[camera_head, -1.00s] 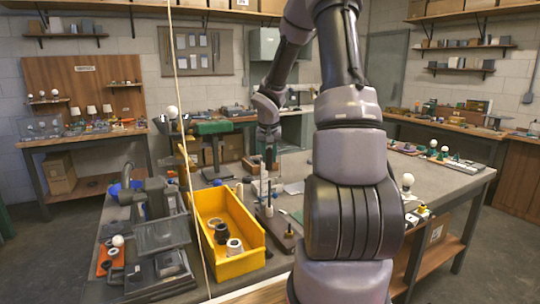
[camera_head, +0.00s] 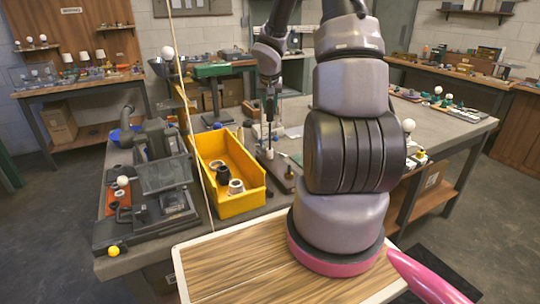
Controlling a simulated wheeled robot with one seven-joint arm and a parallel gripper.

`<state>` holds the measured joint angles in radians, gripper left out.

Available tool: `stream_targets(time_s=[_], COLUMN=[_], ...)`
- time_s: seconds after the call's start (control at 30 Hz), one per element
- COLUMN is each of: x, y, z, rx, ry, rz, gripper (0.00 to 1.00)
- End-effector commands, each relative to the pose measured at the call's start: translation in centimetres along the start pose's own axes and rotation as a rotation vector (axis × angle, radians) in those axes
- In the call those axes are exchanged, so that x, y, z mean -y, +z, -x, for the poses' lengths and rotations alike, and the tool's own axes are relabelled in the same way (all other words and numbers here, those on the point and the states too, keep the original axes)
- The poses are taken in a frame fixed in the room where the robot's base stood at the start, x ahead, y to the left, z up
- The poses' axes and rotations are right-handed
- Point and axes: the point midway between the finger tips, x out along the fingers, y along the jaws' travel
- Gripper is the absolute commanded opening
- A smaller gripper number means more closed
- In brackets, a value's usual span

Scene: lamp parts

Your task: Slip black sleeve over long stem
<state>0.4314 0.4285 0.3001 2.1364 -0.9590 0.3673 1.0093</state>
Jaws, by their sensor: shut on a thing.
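My gripper (camera_head: 270,112) is far off and small, pointing down at the back of the workbench, behind the yellow bin. It is shut on a narrow dark thing, apparently the black sleeve (camera_head: 270,106); its outline merges with the fingers. A long thin stem (camera_head: 269,141) stands upright just below it, on a dark brown base (camera_head: 283,178). The gripper looks roughly in line above the stem. I cannot tell whether the sleeve is around the stem or apart from it.
A yellow bin (camera_head: 245,205) left of the stem holds a black ring-shaped part (camera_head: 223,174) and a pale ring (camera_head: 236,187). Dark equipment (camera_head: 165,170) crowds the bench's left end. White-bulbed parts (camera_head: 408,126) stand at the right. Grey bench top is bare behind my arm.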

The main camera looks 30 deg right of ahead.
Motion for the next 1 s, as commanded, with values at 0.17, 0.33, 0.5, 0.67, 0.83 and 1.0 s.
stream_targets(time_s=[0.17,0.33,0.5,0.67,0.83,1.0], x=[0.0,0.0,0.0,0.0,0.1,0.0], y=[0.0,0.2,0.6,1.0,1.4,1.6], z=[0.0,-0.4,-1.4,-2.2,-3.2,-3.7], rx=[0.0,0.001,0.001,0.002,0.001,0.0], ry=[0.0,0.001,0.001,0.001,0.001,0.0], rz=[0.0,0.001,0.002,0.002,0.002,0.001], gripper=[0.0,0.0,0.0,0.0,0.0,0.0])
